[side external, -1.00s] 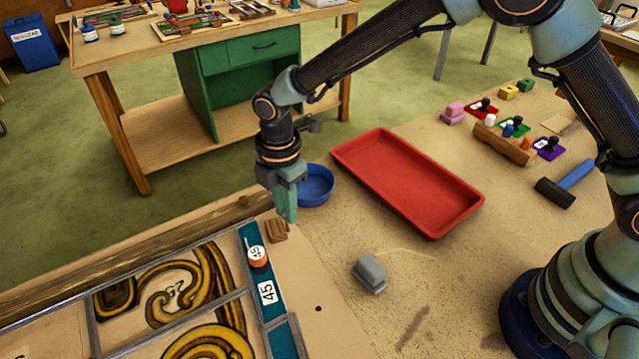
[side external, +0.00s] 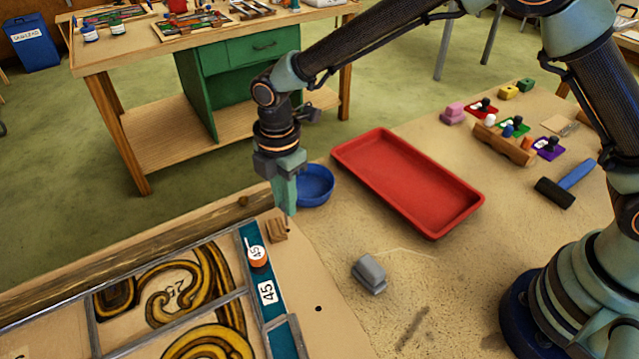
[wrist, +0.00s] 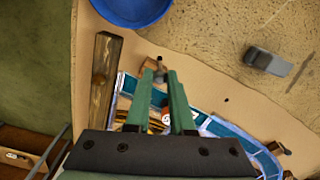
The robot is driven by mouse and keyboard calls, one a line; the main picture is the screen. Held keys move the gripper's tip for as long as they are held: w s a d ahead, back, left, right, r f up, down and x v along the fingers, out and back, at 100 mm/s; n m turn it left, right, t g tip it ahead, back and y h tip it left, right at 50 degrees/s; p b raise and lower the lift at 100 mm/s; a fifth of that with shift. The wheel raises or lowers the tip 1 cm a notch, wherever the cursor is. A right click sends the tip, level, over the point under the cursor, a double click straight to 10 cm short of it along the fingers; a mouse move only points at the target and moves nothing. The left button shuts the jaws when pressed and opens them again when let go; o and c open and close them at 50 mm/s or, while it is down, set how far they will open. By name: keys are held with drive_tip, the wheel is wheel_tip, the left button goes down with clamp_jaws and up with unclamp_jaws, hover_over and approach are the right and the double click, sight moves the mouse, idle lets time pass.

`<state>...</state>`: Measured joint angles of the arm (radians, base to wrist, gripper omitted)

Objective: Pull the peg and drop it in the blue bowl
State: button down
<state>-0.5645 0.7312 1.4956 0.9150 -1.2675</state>
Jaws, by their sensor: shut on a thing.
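My gripper (side external: 289,208) points down just left of the blue bowl (side external: 322,197), near the wooden block on the board. In the wrist view my gripper (wrist: 160,76) is shut on a small dark thing, which I take to be the peg (wrist: 160,73); the fingers hide most of it. The blue bowl (wrist: 130,12) shows at the top of the wrist view, beyond the fingertips. The small wooden block (side external: 278,230) sits on the board's corner below my fingertips. I cannot tell whether the held peg is clear of it.
A wooden rail (side external: 150,248) runs along the panel. A red tray (side external: 405,180) lies right of the bowl, a grey block (side external: 369,275) in front, a hammer (side external: 566,184) farther right.

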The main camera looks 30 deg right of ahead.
drive_tip(key=shift+r, duration=2.5)
drive_tip(key=shift+w+d+r, duration=0.1)
drive_tip(key=shift+d+r, duration=0.05)
drive_tip(key=shift+r, duration=0.05)
drive_tip(key=w+d+r, duration=0.1)
drive_tip(key=w+d, duration=0.5)
drive_tip(key=d, duration=0.2)
drive_tip(key=shift+w+d, duration=0.3)
drive_tip(key=shift+w, duration=0.05)
drive_tip(key=shift+f, duration=0.1)
drive_tip(key=shift+f, duration=1.25)
